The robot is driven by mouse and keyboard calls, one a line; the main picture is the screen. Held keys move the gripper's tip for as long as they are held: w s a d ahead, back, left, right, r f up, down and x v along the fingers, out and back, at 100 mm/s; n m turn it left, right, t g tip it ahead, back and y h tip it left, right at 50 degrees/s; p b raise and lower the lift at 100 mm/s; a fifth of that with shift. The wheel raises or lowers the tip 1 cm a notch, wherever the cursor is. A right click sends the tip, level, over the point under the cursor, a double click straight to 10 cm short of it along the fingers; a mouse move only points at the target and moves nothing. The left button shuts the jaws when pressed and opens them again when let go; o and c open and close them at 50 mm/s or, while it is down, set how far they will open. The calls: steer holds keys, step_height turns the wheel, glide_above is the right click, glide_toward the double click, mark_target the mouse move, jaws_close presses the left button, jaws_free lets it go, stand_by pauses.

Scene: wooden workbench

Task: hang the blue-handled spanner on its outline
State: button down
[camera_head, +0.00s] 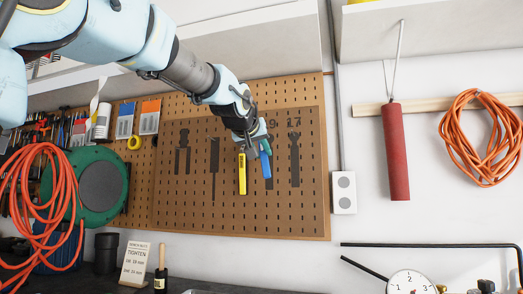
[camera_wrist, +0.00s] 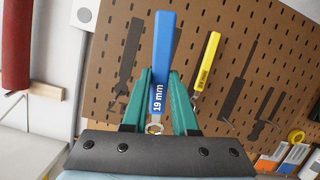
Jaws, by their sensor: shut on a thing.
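The blue-handled spanner (camera_wrist: 164,50), marked 19 mm, is between the green fingers of my gripper (camera_wrist: 160,80) in the wrist view. My gripper is shut on it, and its metal end lies toward the palm. In the head view my gripper (camera_head: 257,144) is in front of the pegboard, with the blue handle (camera_head: 265,146) at its right side. A dark outline (camera_head: 268,172) under the label 19 shows partly below the blue handle. Its upper part is hidden by the gripper. I cannot tell whether the spanner touches the board.
A yellow-handled tool (camera_head: 242,174) hangs close left of the gripper. The 17 outline (camera_head: 294,160) to the right is empty, as are the pliers-shaped (camera_head: 182,152) and screwdriver-shaped outlines (camera_head: 214,165). A red cylinder (camera_head: 396,150) hangs farther right.

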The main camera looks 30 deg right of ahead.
steer(key=w+d+p, duration=0.5)
steer(key=w+d, duration=0.1)
steer(key=w, duration=0.1)
steer(key=shift+d+f, duration=0.25)
steer(key=shift+f, duration=0.2)
stand_by(0.7)
stand_by(0.6)
steer(key=c, duration=0.6)
jaws_free()
steer(key=b+v, duration=0.3)
steer(key=v, duration=0.7)
steer(key=shift+s+a+r+b, duration=0.2)
steer(key=shift+b, duration=0.2)
